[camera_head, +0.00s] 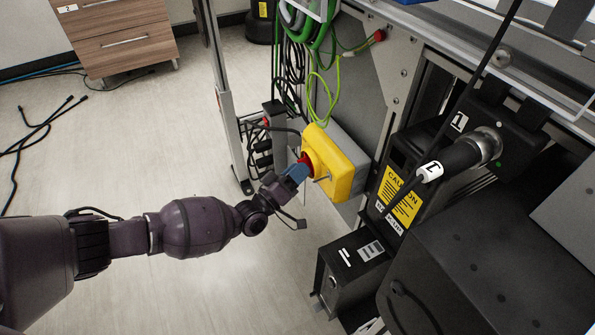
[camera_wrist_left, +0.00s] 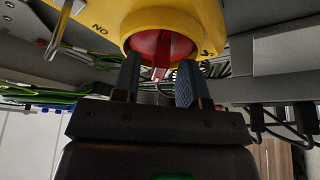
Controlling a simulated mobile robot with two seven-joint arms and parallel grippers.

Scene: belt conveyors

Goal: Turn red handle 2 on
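A yellow switch box (camera_head: 334,163) is fixed to the side of the conveyor frame. Its round red handle (camera_head: 306,160) faces left, towards my left gripper. In the left wrist view the red handle (camera_wrist_left: 160,52) has a narrow raised grip, and an "ON" mark appears upside down on the yellow face (camera_wrist_left: 165,14) to its left. My left gripper (camera_head: 297,171) is at the handle. In the wrist view its two fingers (camera_wrist_left: 160,80) are apart, one each side of the raised grip, with gaps visible. I cannot tell whether the fingertips touch it. My right gripper is not in view.
A metal hasp (camera_wrist_left: 58,30) sticks out from the box. Green cables (camera_head: 318,85) hang above it. A black unit with a caution label (camera_head: 402,200) and a small black box (camera_head: 350,268) stand to the right. The floor at left is mostly clear.

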